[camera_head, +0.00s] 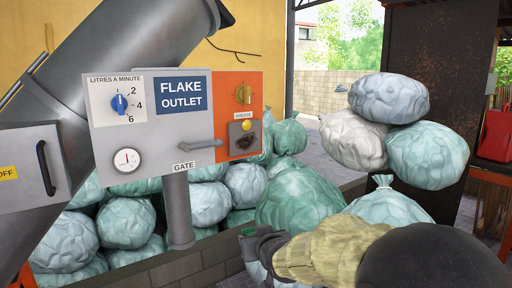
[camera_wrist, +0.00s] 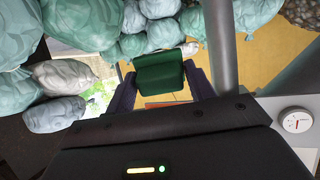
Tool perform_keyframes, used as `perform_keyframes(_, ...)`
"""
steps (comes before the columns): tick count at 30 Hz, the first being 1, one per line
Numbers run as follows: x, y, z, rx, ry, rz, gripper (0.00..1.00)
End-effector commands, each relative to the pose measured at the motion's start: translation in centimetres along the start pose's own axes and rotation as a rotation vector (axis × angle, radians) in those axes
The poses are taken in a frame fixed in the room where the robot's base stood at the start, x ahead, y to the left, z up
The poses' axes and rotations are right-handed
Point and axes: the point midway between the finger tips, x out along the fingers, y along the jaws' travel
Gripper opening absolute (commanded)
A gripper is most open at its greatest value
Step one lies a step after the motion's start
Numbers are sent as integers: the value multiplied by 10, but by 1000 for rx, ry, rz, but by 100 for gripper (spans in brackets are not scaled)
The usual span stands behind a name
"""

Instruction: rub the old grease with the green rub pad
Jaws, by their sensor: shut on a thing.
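My gripper (camera_wrist: 160,85) is shut on the green rub pad (camera_wrist: 161,70), which sits between the two dark fingers in the wrist view. In the head view my gripper (camera_head: 262,240) is low, below and a little right of the panel, apart from it; the pad is almost wholly hidden there. The old grease (camera_head: 243,139) is a dark smeared patch on the orange plate (camera_head: 226,82), under the "GREASE" label, with a small yellow knob at its upper edge.
The grey panel (camera_head: 143,153) has a blue dial, a round gauge, and a gate handle (camera_head: 202,144) sticking out left of the grease. Several stuffed bags (camera_head: 298,200) fill the space behind and right. A low block wall runs below.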

Motion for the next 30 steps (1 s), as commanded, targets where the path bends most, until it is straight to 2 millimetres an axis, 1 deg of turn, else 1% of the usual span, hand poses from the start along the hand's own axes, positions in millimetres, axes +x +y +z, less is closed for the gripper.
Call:
perform_keyframes(1,-8,4,-21,-5,28,-11,36)
perform_keyframes(2,-11,4,-29,-11,43,-22,36)
perform_keyframes(3,-16,4,-45,-18,68,-39,36)
perform_keyframes(5,-25,5,-66,-27,105,-65,36)
perform_keyframes(6,-31,5,-82,-32,132,-85,36)
perform_keyframes(8,-42,5,-107,-41,172,-115,36)
perform_keyframes(9,-50,5,-124,-44,199,-134,36)
perform_keyframes(10,-55,4,-136,-48,219,-149,36)
perform_keyframes(14,-75,3,-175,-57,281,-199,36)
perform_keyframes(18,-90,1,-202,-60,323,-232,36)
perform_keyframes(24,-108,-1,-232,-62,366,-264,36)
perform_keyframes(30,-121,-2,-252,-61,394,-284,36)
